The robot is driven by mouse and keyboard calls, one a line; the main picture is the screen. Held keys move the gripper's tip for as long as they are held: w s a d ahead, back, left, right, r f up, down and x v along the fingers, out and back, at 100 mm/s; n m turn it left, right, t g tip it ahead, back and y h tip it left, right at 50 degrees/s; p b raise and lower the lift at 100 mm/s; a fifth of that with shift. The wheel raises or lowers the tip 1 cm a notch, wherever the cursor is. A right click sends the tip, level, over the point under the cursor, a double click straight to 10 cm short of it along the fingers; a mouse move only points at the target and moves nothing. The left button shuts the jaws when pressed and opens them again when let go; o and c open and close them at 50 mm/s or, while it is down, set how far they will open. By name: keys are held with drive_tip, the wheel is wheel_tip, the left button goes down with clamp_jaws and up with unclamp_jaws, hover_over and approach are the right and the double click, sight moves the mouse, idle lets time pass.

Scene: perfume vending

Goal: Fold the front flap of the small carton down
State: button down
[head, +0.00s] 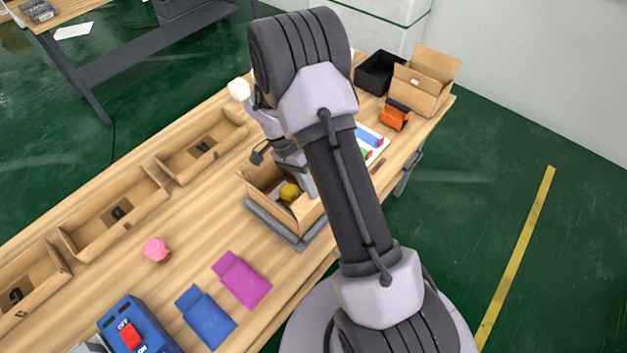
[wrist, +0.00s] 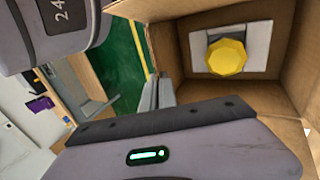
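The small open carton (head: 265,183) sits on a grey platform (head: 272,224) near the table's front edge. A yellow faceted object (head: 289,193) is inside it. In the wrist view, this yellow object (wrist: 227,57) rests on a pale insert (wrist: 256,44) between the brown carton walls (wrist: 287,30). My gripper (head: 306,184) is at the carton's right side in the head view and covers part of it. I cannot tell whether it touches the carton. The front flap is not clearly distinguishable, and the fingertips and their gap are not clear.
Long cardboard trays (head: 115,213) line the table's far side. A pink item (head: 157,249), a magenta pouch (head: 241,280), a blue pouch (head: 205,318) and a blue switch box (head: 137,326) lie left. A black bin (head: 379,72), another open carton (head: 424,84) and an orange item (head: 395,114) stand at the far end.

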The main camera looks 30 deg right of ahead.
drive_tip(key=shift+w+a+f+g+h, duration=0.1)
drive_tip(key=shift+w+f+g+h, duration=0.3)
drive_tip(key=shift+g, duration=0.55)
drive_tip(key=shift+w+a+f+g+h, duration=0.15)
drive_tip(key=shift+w+f+g+h, duration=0.15)
drive_tip(key=shift+g, duration=0.6)
drive_tip(key=shift+w+a+f+g+h, duration=0.1)
drive_tip(key=shift+w+f+g+h, duration=0.3)
drive_tip(key=shift+g, duration=0.55)
drive_tip(key=shift+s, duration=0.1)
drive_tip(key=c, duration=2.1)
unclamp_jaws()
drive_tip(key=o, duration=0.5)
drive_tip(key=shift+c, duration=0.2)
